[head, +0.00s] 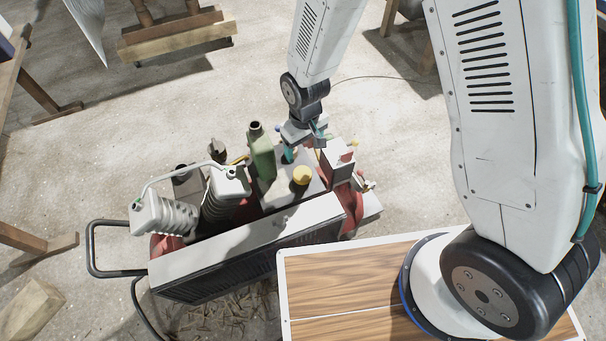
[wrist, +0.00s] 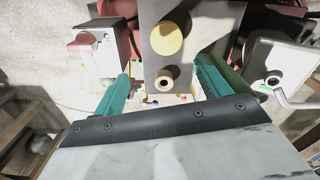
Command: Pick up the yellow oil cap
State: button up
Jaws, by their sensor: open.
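The yellow oil cap (head: 302,173) is a round disc on a dark, short neck, on the grey top of the machine (head: 297,215). In the wrist view the cap (wrist: 167,38) is near the top centre, beyond the fingertips and roughly midway between them. My gripper (head: 304,148) is above the machine, behind the cap in the head view. Its two teal fingers are apart in the wrist view (wrist: 163,78), with nothing held between them. A small round open neck (wrist: 163,84) shows between the fingers, below the cap in the picture. The gripper is not touching the cap.
A green bottle (head: 263,156) with a dark open neck stands left of my gripper. A white box with a red part (head: 338,158) stands to the right. White ribbed parts with a bent pipe (head: 166,214) are at the machine's left.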

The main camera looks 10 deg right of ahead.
aim_at(301, 171)
jog(key=f, duration=0.7)
jog(key=s+a+f, duration=0.1)
jog(key=f, duration=0.3)
jog(key=c, duration=1.1)
